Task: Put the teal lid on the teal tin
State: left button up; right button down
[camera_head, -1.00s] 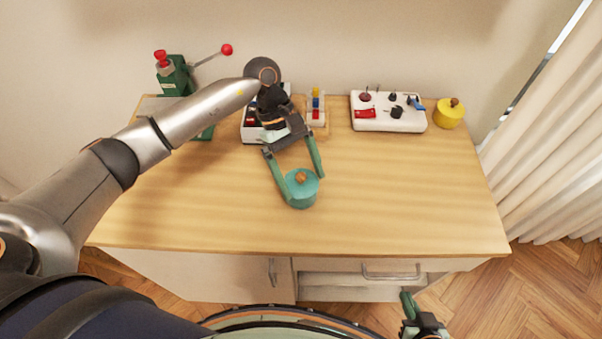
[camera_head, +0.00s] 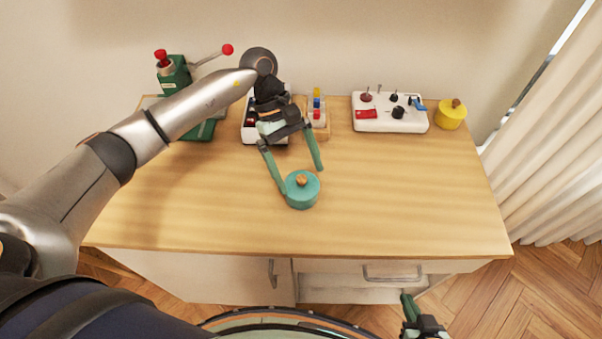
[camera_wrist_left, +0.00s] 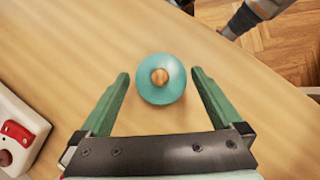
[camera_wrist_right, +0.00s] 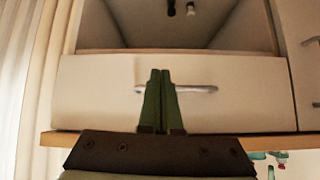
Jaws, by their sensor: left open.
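The teal tin (camera_head: 303,202) stands upright near the middle of the wooden table. The teal lid (camera_head: 312,182) with its wooden knob (camera_head: 301,180) sits on top of it and looks level. In the left wrist view the teal lid (camera_wrist_left: 150,90) shows from above and hides most of the tin. My left gripper (camera_wrist_left: 160,73) is open, its green fingers on either side of the lid with gaps, holding nothing. My right gripper (camera_head: 408,308) is low in front of the table, and in the right wrist view its fingers (camera_wrist_right: 161,95) are together and empty.
A yellow tin (camera_head: 450,116) stands at the back right beside a white board with switches (camera_head: 362,126). A green press with a red-knobbed lever (camera_head: 172,78) is at the back left. Trays of coloured items lie behind my left gripper. The table's front and right are clear.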

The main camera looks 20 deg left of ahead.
pick_arm(q)
jog(key=v, duration=0.9)
dwell(0.3)
jog(key=shift+s+f, duration=0.1)
jog(key=shift+s, duration=0.05)
dwell(0.4)
